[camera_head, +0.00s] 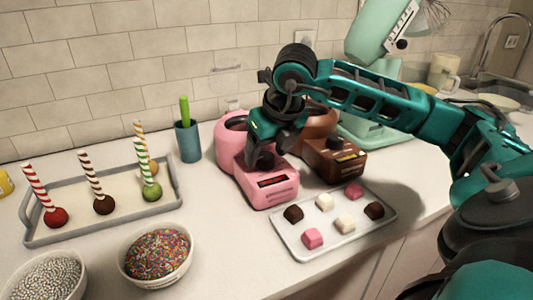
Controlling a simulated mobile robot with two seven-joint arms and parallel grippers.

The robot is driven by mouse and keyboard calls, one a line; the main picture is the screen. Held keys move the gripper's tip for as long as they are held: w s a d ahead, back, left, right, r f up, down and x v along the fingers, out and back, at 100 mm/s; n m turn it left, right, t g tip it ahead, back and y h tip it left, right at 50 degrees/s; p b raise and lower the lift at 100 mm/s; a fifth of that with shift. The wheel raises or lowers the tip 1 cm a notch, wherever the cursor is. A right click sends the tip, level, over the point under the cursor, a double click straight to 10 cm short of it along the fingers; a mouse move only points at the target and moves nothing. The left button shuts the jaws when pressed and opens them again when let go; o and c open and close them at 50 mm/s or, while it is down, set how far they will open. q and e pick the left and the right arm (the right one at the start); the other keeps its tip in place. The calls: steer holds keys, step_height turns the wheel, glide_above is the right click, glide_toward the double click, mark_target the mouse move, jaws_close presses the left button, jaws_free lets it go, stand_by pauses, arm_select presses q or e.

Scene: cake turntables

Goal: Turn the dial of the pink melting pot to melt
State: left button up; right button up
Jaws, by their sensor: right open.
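The pink melting pot (271,189) stands on the counter at the middle, with its round bowl at the back and a boxy front. A dark label strip shows on its front. Its dark dial (265,160) sits on top of the front part, partly hidden by my right gripper. My right gripper (257,158) points down over the dial, open, with its fingers around or right beside it; I cannot tell if they touch it. The dial's setting is too small to read. My left gripper is not in view.
A brown melting pot (336,162) stands close on the right. A tray of candies (282,238) lies in front. Bowls of sprinkles (128,268), a grey tray of cake pops (75,235) and a blue cup (188,142) are to the left. A mint mixer (378,35) stands behind my right arm.

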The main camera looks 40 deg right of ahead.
steer(key=shift+w+f, duration=0.2)
steer(key=shift+f, duration=0.15)
steer(key=shift+c, duration=0.2)
steer(key=c, duration=1)
